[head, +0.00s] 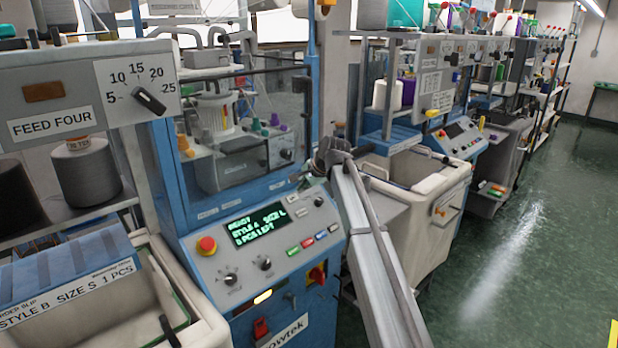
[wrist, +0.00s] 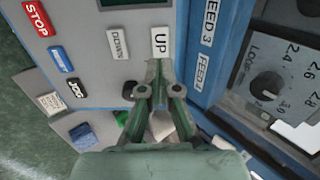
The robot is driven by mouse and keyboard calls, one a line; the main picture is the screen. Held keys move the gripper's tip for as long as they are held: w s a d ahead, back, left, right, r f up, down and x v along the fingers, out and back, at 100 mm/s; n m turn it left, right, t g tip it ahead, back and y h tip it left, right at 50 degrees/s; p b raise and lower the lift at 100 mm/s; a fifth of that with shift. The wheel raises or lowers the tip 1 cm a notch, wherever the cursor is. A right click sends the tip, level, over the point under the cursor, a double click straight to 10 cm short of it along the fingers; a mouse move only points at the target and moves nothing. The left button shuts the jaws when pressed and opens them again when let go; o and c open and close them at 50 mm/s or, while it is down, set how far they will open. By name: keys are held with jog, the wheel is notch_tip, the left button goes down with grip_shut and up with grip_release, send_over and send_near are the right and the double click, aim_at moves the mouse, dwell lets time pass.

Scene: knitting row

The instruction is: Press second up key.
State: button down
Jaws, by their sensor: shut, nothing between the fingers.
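The white UP key (wrist: 160,42) shows in the wrist view on a grey control panel (wrist: 90,85). A white DOWN key (wrist: 117,43) is to its left. My gripper (wrist: 158,66) is shut and empty, with its fingertips right at the lower edge of the UP key in the picture; I cannot tell whether they touch it. In the head view my gripper (head: 328,150) is at the upper right of the near machine's panel (head: 205,265). The lit green display (head: 258,228) there reads READY, STYLE A, SIZE L.
Red STOP (wrist: 36,19), blue (wrist: 61,59) and black JOG (wrist: 75,94) keys lie on the panel. FEED labels and a dial (wrist: 268,86) are to the right. A red emergency knob (head: 206,245) sits at the panel's left. A cream bin (head: 425,195) stands behind my arm.

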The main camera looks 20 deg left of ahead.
aim_at(293, 198)
jog(key=p+x, duration=0.1)
jog(key=x, duration=0.4)
jog(key=shift+a, duration=0.1)
jog(key=shift+f, duration=0.15)
jog(key=shift+w, duration=0.1)
jog(key=shift+x, duration=0.8)
jog(key=shift+s+d+r, duration=0.2)
jog(key=shift+d+r, duration=0.05)
jog(key=shift+r, duration=0.2)
jog(key=b+v, duration=0.1)
jog(key=v, duration=1.2)
jog(key=shift+r, duration=0.2)
jog(key=shift+d, duration=0.15)
